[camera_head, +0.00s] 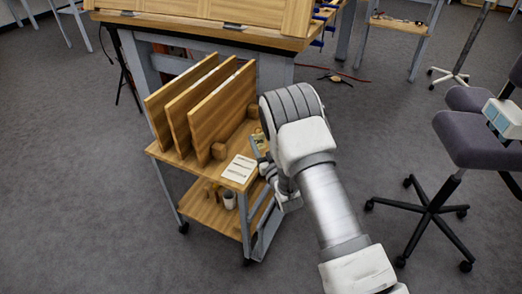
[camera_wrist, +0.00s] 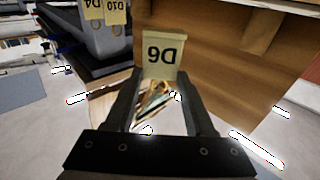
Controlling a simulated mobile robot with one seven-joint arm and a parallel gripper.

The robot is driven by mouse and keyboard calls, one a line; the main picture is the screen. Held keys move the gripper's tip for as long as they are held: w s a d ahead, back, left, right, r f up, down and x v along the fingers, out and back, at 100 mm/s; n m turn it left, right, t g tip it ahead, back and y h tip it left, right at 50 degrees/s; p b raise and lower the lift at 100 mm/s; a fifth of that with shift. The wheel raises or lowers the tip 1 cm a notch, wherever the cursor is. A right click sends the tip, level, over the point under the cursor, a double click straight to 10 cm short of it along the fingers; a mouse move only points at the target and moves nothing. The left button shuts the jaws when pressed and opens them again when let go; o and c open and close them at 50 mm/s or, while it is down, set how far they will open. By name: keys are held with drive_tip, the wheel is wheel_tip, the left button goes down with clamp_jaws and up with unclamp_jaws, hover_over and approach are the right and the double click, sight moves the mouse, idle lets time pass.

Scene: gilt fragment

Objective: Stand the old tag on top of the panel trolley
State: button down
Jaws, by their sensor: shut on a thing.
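The panel trolley (camera_head: 197,173) has a wooden top and stands left of my arm in the head view. A pale yellow tag marked D6 (camera_wrist: 162,58) shows upside down between my fingertips in the wrist view. My gripper (camera_wrist: 160,77) is shut on this tag. In the head view my own wrist mostly hides the gripper, at the right edge of the trolley top. I cannot tell whether the tag touches the trolley top.
Several wooden panels (camera_head: 208,103) stand upright on the trolley, beside wooden blocks (camera_head: 218,151) and a white sheet (camera_head: 239,168). A cup (camera_head: 229,199) stands on the lower shelf. A workbench (camera_head: 200,30) is behind. A dark chair (camera_head: 470,130) stands right, with clear floor between.

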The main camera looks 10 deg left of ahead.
sight(259, 144)
drive_tip(key=shift+f+b, duration=0.5)
drive_tip(key=shift+f, duration=1.1)
drive_tip(key=shift+f, duration=0.1)
drive_tip(key=shift+f, duration=0.15)
drive_tip(key=shift+c, duration=1.3)
unclamp_jaws()
